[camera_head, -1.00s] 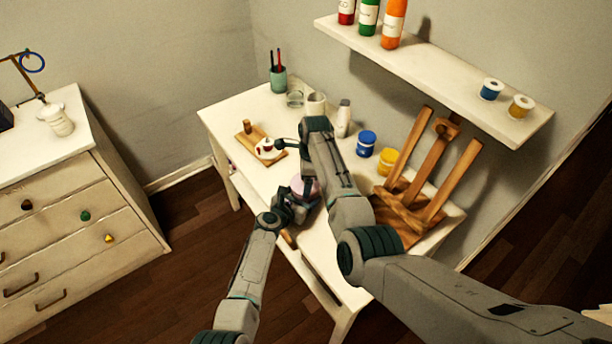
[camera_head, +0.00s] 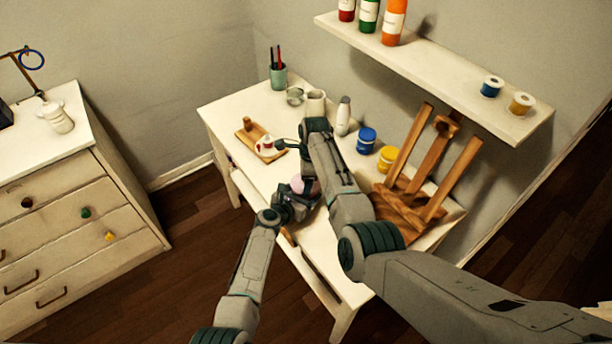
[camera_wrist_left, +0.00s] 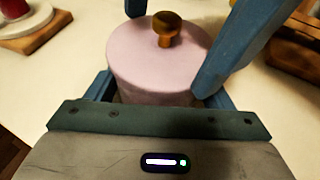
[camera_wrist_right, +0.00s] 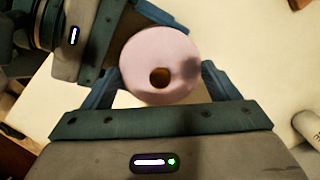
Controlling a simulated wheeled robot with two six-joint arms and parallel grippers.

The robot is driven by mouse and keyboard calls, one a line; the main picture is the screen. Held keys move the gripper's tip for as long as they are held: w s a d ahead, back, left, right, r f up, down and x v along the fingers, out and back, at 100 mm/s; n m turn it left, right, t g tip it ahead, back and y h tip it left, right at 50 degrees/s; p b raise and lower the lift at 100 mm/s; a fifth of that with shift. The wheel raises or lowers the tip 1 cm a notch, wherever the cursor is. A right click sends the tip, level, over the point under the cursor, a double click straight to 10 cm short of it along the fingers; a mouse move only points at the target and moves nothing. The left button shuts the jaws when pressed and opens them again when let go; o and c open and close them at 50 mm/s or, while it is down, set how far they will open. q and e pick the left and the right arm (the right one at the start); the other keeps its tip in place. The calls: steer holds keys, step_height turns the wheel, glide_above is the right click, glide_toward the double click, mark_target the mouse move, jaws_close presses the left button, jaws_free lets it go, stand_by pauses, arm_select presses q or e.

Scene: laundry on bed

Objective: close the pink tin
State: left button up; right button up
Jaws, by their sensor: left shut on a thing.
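The pink tin (camera_head: 305,186) is mostly hidden behind my two grippers in the head view. In the left wrist view the tin (camera_wrist_left: 145,75) is upright, with a brown-gold knob (camera_wrist_left: 166,28) on its top. My left gripper (camera_wrist_left: 157,98) is shut on the tin's body. In the right wrist view I look down on the round pink top (camera_wrist_right: 160,60) and its knob. My right gripper (camera_wrist_right: 160,75) has its fingers on opposite sides of the tin. Whether they press on it is unclear, and no lid seam shows.
A wooden board (camera_head: 249,134) with a white and red item (camera_head: 267,146) lies behind the grippers on the white desk (camera_head: 225,110). Blue (camera_head: 366,140) and yellow (camera_head: 388,158) jars and a wooden easel (camera_head: 432,180) stand to the right. A wall shelf (camera_head: 440,70) hangs above.

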steer(key=o, duration=0.4)
steer(key=shift+c, duration=0.2)
step_height(320, 180, up, 12)
steer(key=d, duration=0.1)
steer(key=shift+d, duration=0.25)
arm_select(q)
steer(key=o, duration=1.5)
steer(key=shift+c, duration=0.2)
steer(key=p+v, duration=0.1)
steer(key=v, duration=0.8)
steer(key=shift+s+a+r+p, duration=0.1)
steer(key=shift+s+a+p, duration=0.1)
steer(key=shift+p, duration=0.15)
steer(key=shift+s+a+r, duration=0.2)
steer(key=shift+s+a, duration=0.05)
steer(key=shift+s, duration=0.2)
arm_select(e)
steer(key=shift+r, duration=0.8)
